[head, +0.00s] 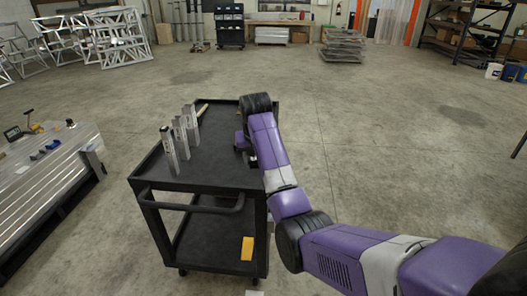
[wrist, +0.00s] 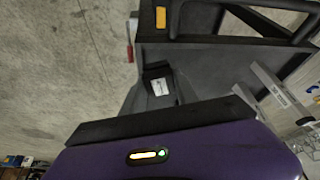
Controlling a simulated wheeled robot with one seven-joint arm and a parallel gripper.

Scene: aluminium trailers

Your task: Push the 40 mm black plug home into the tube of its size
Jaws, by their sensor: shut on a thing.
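Three upright square aluminium tubes, near (head: 169,150), middle (head: 181,135) and far (head: 191,120), stand in a row on the left part of a black cart (head: 220,172). Tubes show at the right of the wrist view (wrist: 272,92).
A wooden-handled tool (head: 202,110) lies behind the tubes. A slotted metal table (head: 45,170) with small tools stands at left.

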